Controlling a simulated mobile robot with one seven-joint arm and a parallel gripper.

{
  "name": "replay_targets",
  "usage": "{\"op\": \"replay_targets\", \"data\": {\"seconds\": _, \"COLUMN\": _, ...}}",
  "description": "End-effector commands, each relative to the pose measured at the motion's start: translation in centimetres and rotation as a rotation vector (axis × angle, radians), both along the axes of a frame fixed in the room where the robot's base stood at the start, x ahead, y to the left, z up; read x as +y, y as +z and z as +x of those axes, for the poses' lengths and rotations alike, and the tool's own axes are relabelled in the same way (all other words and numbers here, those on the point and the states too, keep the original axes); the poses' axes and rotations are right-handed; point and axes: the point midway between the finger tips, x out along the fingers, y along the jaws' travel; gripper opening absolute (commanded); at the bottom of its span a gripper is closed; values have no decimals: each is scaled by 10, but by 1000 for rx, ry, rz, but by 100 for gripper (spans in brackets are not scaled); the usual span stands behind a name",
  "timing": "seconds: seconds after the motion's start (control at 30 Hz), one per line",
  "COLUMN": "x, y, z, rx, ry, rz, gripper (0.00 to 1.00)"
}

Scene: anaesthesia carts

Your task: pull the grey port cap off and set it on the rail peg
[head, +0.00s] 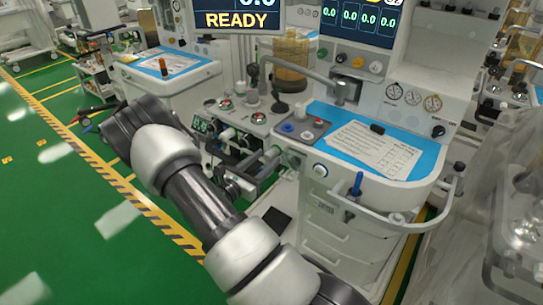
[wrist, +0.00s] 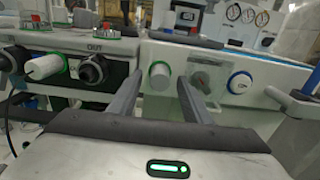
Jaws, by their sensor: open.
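A pale grey round cap (wrist: 159,75) with a green ring sits on the cart's front panel in the wrist view. It appears to be the port cap. My gripper (wrist: 159,79) is open, its two dark fingers pointing at the panel with the cap in the gap between their tips; I cannot tell how far off the cap is, and no grip shows. The rail (head: 385,217) runs around the cart's front right corner in the head view. A blue upright piece (head: 357,184) stands at it; I cannot tell whether this is the peg.
Beside the cap are a blue-ringed white port (wrist: 240,82), a black OUT port (wrist: 92,69) and a white green-ringed plug (wrist: 43,67). The blue worktop (head: 420,165) holds a paper sheet (head: 370,150). Green floor (head: 45,200) is open at left.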

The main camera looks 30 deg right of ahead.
Motion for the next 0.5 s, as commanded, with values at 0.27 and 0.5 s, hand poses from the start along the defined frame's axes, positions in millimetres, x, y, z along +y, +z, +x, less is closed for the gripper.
{"op": "replay_targets", "data": {"seconds": 0.27, "x": -22, "y": -1, "z": 8, "rx": 0, "ry": 0, "rz": 1, "gripper": 45}}
{"op": "replay_targets", "data": {"seconds": 0.5, "x": -24, "y": 0, "z": 9, "rx": 1, "ry": 0, "rz": 1, "gripper": 45}}
